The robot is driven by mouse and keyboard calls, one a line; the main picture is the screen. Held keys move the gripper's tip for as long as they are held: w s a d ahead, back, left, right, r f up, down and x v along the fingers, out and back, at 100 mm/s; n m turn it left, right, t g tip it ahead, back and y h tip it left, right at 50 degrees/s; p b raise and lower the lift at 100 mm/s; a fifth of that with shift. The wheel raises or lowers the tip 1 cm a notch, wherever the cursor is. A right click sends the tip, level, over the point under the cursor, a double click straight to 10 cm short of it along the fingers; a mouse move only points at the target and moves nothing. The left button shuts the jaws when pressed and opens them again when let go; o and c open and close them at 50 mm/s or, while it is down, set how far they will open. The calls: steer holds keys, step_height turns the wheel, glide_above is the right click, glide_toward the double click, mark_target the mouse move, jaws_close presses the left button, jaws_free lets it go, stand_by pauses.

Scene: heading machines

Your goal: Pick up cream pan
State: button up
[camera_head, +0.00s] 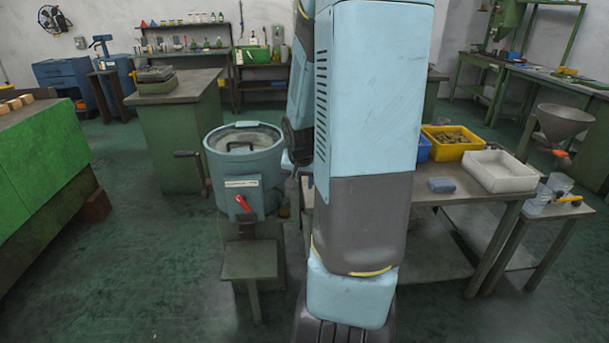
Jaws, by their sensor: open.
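The cream pan (501,171) appears as a shallow, off-white rectangular tray with a raised rim. It rests on the right part of the work table (455,197), to the right of my arm, and looks empty. My light blue and grey arm stands upright in the middle of the view and hides part of the table. I cannot make out my gripper's fingers. Nothing of mine is seen touching the pan.
A yellow bin (451,150) of small parts stands behind the pan, with a blue bin (423,150) beside it. A grey-blue block (441,185) lies left of the pan. A metal funnel (564,121) stands right. A lidded blue drum (243,180) stands left of my arm.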

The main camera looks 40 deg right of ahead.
steer(key=d+f+m+t+y, duration=0.2)
steer(key=d+f+m+t, duration=0.2)
steer(key=d+f+m, duration=0.6)
steer(key=s+d+m+t+h, duration=0.2)
steer(key=d+m+t+h, duration=0.1)
steer(key=d+m+t, duration=0.4)
steer(key=shift+n+g, duration=0.5)
steer(key=x, duration=0.5)
steer(key=d+x, duration=0.1)
steer(key=x, duration=0.2)
steer(key=shift+w+d+r, duration=0.15)
steer(key=shift+r, duration=0.2)
steer(key=shift+f+x, duration=0.15)
steer(key=shift+x, duration=1.2)
steer(key=shift+f+x, duration=0.15)
steer(key=shift+x, duration=1.25)
steer(key=shift+d, duration=0.2)
jaws_close()
